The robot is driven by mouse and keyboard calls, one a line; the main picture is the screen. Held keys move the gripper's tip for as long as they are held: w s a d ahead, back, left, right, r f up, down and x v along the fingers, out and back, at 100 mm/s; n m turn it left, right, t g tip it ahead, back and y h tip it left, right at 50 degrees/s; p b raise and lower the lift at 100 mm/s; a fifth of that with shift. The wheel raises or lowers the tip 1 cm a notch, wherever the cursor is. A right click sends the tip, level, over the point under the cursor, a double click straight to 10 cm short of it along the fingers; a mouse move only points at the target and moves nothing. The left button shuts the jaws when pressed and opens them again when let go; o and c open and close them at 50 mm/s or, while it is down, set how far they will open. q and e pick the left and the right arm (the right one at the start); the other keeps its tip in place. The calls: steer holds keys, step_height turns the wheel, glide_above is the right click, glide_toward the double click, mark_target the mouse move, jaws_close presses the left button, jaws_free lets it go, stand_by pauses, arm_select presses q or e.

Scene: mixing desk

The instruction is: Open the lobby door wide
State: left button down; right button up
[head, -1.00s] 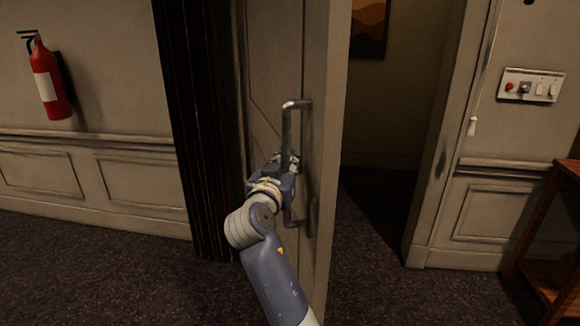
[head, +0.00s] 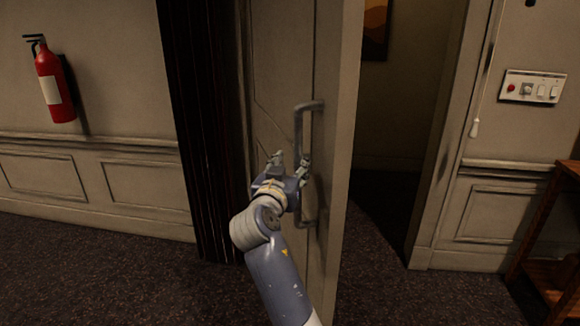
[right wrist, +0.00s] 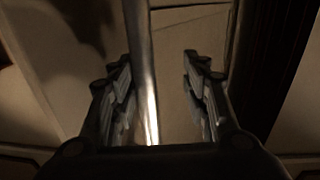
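The pale lobby door (head: 345,120) stands ajar, seen close to edge-on in the middle of the head view. Its long metal pull handle (head: 298,122) is upright on the face turned to the left. In the right wrist view the handle bar (right wrist: 146,70) runs between the open fingers, nearer the left one, and does not look clamped. My left gripper is not in view.
A dark doorway (head: 395,130) shows right of the door. A red fire extinguisher (head: 54,85) hangs on the left wall. A switch panel (head: 533,87) is on the right wall, above a wooden shelf unit (head: 545,235). The carpet (head: 120,270) at left is clear.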

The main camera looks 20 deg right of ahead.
step_height(320, 180, up, 10)
steer(key=shift+r, duration=0.15)
stand_by(0.5)
